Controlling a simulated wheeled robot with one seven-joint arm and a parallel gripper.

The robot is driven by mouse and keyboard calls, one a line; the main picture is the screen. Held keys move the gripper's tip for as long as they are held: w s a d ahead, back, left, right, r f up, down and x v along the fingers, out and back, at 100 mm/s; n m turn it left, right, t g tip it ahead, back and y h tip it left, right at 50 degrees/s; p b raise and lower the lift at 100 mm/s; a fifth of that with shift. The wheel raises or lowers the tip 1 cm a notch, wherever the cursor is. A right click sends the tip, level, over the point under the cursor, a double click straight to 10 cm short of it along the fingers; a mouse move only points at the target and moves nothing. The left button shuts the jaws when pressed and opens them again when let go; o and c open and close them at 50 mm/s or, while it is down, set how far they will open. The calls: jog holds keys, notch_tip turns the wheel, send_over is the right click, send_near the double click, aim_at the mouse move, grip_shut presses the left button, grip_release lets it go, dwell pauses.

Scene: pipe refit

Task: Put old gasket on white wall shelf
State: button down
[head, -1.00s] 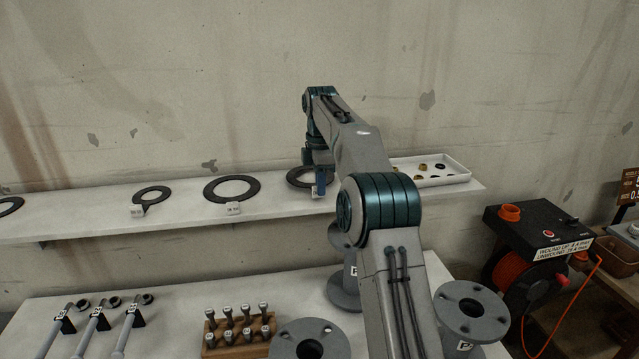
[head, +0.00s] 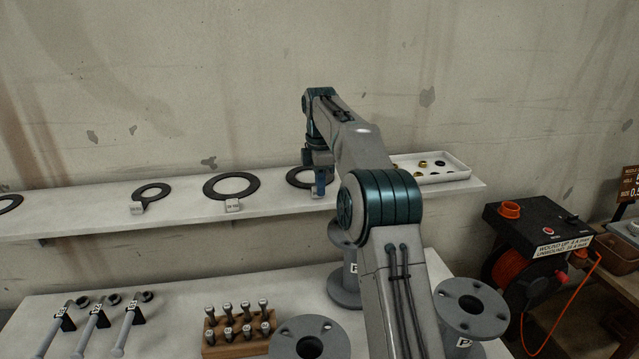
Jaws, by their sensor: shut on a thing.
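A dark ring gasket (head: 296,182), which I take for the old gasket, is at my gripper (head: 320,188), over the right half of the white wall shelf (head: 80,213). My gripper points down and is shut on this gasket at its right side. The ring lies flat; I cannot tell whether it rests on the shelf or hangs just above it. My own arm hides part of the ring and of the shelf behind it.
More dark gaskets lie on the shelf: a large ring (head: 231,177), a smaller one (head: 152,191) and one at the left edge (head: 8,203). Small tags stand by two. A white tray (head: 457,162) of small parts is at right. Flanged pipe pieces (head: 470,300) stand on the bench below.

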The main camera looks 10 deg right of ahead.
jog(key=c, duration=1)
grip_release()
jog(key=shift+r, duration=0.15)
jog(key=shift+r+p, duration=0.5)
jog(key=shift+p, duration=0.05)
jog(key=shift+r, duration=0.1)
jog(key=shift+w+r, duration=0.15)
jog(key=shift+r, duration=2.8)
jog(key=shift+s+r, duration=0.2)
jog(key=shift+r, duration=0.25)
